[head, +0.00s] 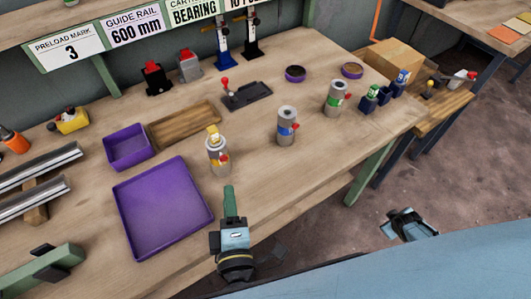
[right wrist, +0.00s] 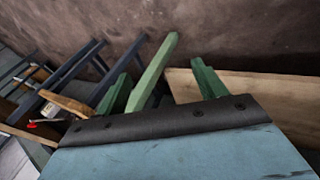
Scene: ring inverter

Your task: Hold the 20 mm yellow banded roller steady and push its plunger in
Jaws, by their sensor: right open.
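My left gripper (head: 230,201) is at the bench's front edge, below and apart from this roller. Its green finger part points toward the roller, but the gap between fingers cannot be made out. My right gripper (head: 403,219) is open and empty, off the bench above the floor at the right. The right wrist view shows no roller.
A blue-banded roller (head: 287,127) and a green-banded roller (head: 336,99) stand to the right. A purple tray (head: 161,250) and a purple bin (head: 128,148) lie left, beside a wooden tray (head: 184,126). The bench front right of the yellow roller is clear.

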